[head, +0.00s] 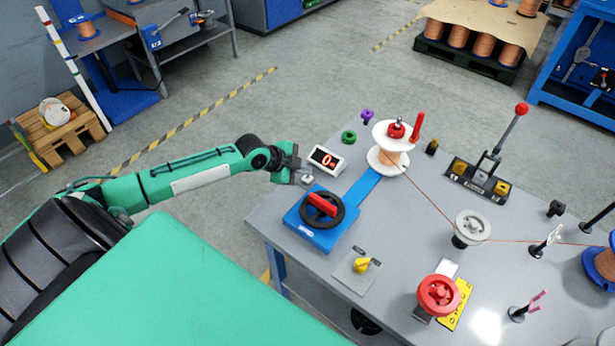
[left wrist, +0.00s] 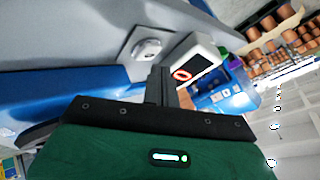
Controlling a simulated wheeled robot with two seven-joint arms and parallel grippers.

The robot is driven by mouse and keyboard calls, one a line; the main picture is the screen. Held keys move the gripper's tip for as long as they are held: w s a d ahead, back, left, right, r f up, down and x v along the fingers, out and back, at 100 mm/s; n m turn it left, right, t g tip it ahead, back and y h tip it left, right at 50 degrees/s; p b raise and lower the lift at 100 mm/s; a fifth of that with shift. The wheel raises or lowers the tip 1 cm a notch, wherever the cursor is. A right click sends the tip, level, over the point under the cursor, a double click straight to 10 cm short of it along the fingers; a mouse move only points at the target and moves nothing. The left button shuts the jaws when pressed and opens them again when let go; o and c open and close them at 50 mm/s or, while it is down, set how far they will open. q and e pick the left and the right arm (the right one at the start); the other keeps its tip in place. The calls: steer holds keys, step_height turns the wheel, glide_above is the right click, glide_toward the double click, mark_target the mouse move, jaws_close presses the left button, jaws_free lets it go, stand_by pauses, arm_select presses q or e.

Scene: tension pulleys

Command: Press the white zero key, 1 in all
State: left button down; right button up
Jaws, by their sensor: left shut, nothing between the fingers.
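The white zero key (head: 307,179) is a small round white button at the left edge of the table, just in front of the display. In the left wrist view the key (left wrist: 147,48) sits on a light grey base, up and left of my fingertips. My left gripper (head: 301,173) is shut and empty, close beside the key in the head view. In the left wrist view its dark fingers (left wrist: 160,72) point toward the key and display; I cannot tell whether they touch the key. The small display (head: 325,158) shows a red 0. My right gripper is not in view.
A blue unit with a black handwheel (head: 322,210) and red handle stands just in front of the key. A white spool (head: 388,158) with wire stands to the right. A green knob (head: 349,137) lies behind the display. Pulleys and a lever stand further right.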

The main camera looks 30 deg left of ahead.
mark_target(304, 179)
arm_select(q)
steer(key=shift+r+p, duration=2.15)
steer(key=shift+r, duration=0.45)
steer(key=shift+f, duration=0.1)
